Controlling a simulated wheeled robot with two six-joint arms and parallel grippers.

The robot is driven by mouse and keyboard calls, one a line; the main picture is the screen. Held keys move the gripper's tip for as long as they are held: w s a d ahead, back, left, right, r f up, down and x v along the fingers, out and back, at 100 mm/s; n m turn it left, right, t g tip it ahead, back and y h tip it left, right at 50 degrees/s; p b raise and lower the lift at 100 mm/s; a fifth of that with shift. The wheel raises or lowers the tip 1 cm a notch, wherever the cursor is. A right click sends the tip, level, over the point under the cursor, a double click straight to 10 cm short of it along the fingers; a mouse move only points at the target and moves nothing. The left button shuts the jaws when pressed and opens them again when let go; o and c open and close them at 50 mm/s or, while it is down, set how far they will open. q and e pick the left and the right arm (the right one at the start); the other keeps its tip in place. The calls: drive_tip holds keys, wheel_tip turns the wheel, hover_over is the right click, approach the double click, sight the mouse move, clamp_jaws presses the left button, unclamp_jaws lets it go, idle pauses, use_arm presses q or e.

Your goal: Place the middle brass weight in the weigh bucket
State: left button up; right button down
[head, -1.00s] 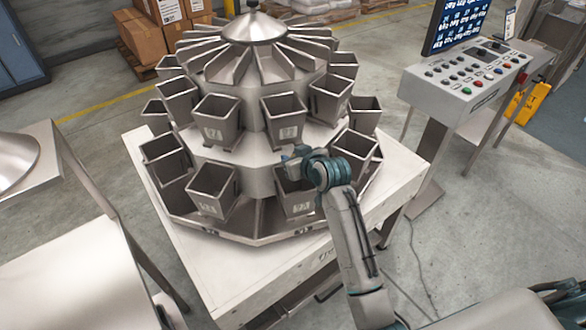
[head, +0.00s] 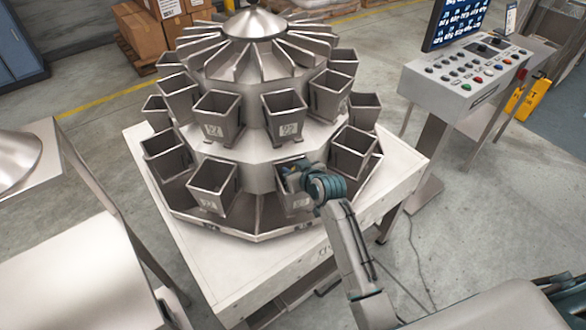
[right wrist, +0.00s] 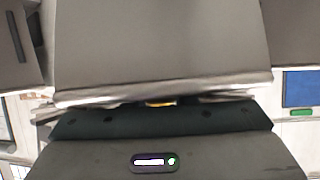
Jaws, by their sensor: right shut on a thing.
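The weigh bucket (head: 297,203) is a steel, open-topped bucket in the lower ring of the weigher, front and right of centre in the head view. My right gripper (head: 290,170) is at its mouth, with the fingers dipping inside the rim and largely hidden. It is shut on the brass weight, of which only a small yellow glint (right wrist: 160,103) shows in the right wrist view. The bucket's wall (right wrist: 160,45) fills the upper part of that view and hides the fingertips. Which weight it is by size I cannot tell. My left gripper is not in view.
More steel buckets stand close on both sides (head: 213,188) (head: 352,155) and above (head: 284,117). The white table (head: 215,275) has bare room in front of the weigher. A control console (head: 465,80) stands at the right.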

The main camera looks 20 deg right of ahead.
drive_tip(key=shift+f, duration=0.25)
drive_tip(key=c, duration=1.2)
unclamp_jaws()
drive_tip(key=shift+r, duration=0.2)
drive_tip(key=b+v, duration=0.2)
drive_tip(key=v, duration=1)
drive_tip(key=shift+r, duration=0.3)
